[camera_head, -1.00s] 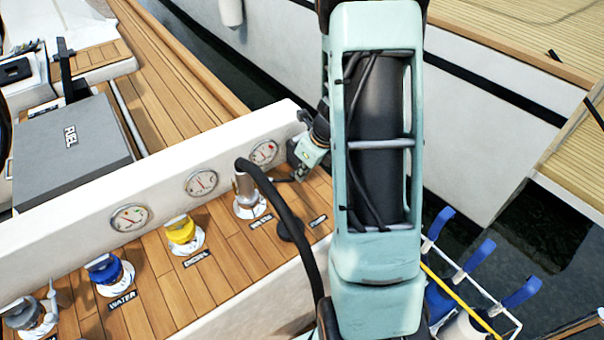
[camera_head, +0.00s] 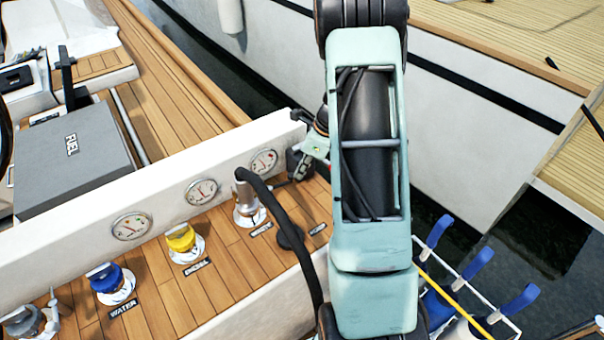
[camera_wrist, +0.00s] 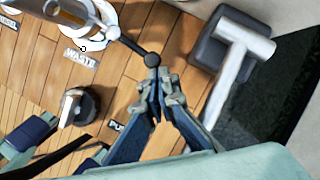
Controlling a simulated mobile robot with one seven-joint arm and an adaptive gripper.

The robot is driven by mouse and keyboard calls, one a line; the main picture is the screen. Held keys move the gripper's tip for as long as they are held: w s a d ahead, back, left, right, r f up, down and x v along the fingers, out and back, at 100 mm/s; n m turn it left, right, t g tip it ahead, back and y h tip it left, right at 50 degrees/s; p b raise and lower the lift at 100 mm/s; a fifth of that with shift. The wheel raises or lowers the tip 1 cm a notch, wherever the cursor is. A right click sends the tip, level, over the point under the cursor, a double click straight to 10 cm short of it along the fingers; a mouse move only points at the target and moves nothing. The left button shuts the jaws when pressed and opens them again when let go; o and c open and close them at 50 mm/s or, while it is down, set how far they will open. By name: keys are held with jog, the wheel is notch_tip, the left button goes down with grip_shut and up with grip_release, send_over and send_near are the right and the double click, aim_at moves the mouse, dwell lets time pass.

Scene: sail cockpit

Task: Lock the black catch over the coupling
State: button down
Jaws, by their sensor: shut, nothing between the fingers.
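The silver coupling (camera_head: 247,207) stands upright on the waste fitting, with a black hose at its top. In the wrist view the coupling (camera_wrist: 82,12) is partly cut off at the upper left. The black catch (camera_wrist: 130,45) sticks out from it toward my gripper and ends in a round black knob. My gripper (camera_wrist: 160,78) is shut and empty, its fingertips just beside the knob; I cannot tell whether they touch. In the head view my gripper (camera_head: 301,176) is small, right of the coupling and partly behind my arm.
Yellow (camera_head: 181,238) and blue (camera_head: 110,280) capped fittings stand along the wooden deck. A white panel with gauges (camera_head: 202,191) rises behind. A pale T-shaped handle (camera_wrist: 234,62) on a dark block lies close right of my gripper. A black fitting (camera_wrist: 80,106) stands nearby.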

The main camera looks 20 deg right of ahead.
jog(key=shift+w+n, duration=0.55)
jog(key=shift+n, duration=0.15)
jog(key=shift+s+a, duration=0.1)
